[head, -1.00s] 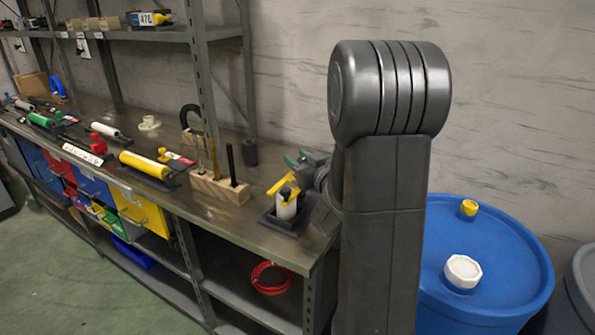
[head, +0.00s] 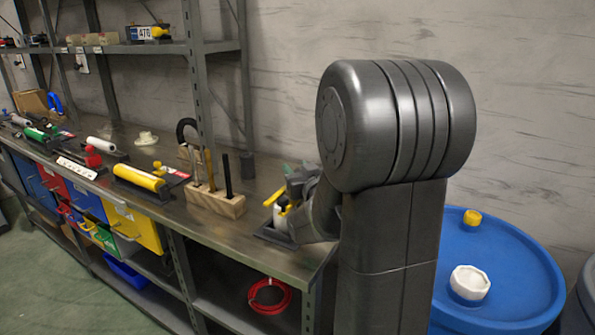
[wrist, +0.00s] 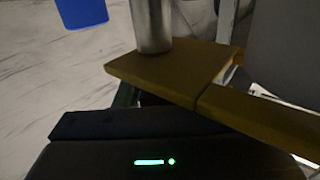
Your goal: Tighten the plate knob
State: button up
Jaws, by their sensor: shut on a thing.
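The black plate knob sits on a short white cylinder (head: 280,222) in a dark tray (head: 270,236) at the right end of the bench; the knob is almost wholly hidden now. My gripper (head: 281,206), with yellow fingers, is at the top of this cylinder, closed around the knob as far as I can tell. My dark arm hides the right side. In the wrist view, a yellow finger (wrist: 170,74) crosses the middle, and a grey metal cylinder (wrist: 152,25) stands just beyond it. The grip itself is not clear there.
A wooden block (head: 217,200) with upright tools stands left of the tray. Yellow (head: 140,178) and green lances lie farther left on the bench (head: 235,234). A shelf post (head: 200,90) rises behind. A blue drum (head: 520,275) stands to the right.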

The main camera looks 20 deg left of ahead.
jog(key=o, duration=1)
jog(key=shift+d, duration=0.1)
jog(key=v, duration=1.3)
jog(key=shift+s+d+b, duration=0.2)
jog(key=shift+s+b, duration=0.15)
jog(key=shift+w, duration=0.1)
jog(key=x, duration=1.3)
jog(key=shift+w+a+p, duration=0.25)
jog(key=shift+a+p, duration=0.05)
jog(key=shift+p, duration=0.05)
